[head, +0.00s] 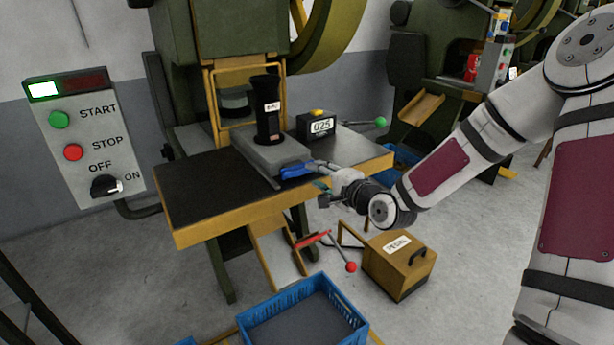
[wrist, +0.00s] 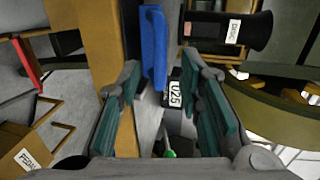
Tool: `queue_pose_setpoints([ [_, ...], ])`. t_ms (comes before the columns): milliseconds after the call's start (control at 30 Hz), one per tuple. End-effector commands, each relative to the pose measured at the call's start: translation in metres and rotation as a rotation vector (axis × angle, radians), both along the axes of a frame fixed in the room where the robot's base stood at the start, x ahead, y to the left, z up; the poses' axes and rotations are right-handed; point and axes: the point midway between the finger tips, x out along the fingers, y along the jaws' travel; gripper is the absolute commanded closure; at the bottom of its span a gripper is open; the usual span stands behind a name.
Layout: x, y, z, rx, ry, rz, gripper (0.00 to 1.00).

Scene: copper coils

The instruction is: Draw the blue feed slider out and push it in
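The blue feed slider handle (head: 297,170) sticks out at the front of a grey metal feed block (head: 262,150) on the press table. In the wrist view the blue handle (wrist: 153,45) stands upright in the gap between my fingers, toward their tips. My gripper (head: 320,178) is just right of the handle in the head view. In the wrist view my gripper (wrist: 163,65) is open, with teal pads spread on either side and gaps beside the handle. I cannot tell how far the slider is drawn out.
A black DISC tube (head: 267,115) stands on the feed block. A counter (head: 318,126) reading 025 sits behind the handle, near a green-knobbed lever (head: 380,122). The yellow-edged table (head: 205,200) is clear at left. A blue crate (head: 300,315) and PEDAL box (head: 400,262) are below.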

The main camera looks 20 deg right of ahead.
Motion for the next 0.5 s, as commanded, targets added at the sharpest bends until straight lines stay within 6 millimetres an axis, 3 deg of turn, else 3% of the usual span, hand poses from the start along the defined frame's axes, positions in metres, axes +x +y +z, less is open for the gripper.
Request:
queue_pose_setpoints([
  [200,0.035,0.012,-0.009,0.000,0.000,0.002,0.67],
  [500,0.054,0.018,-0.012,-0.001,0.001,0.000,0.67],
])
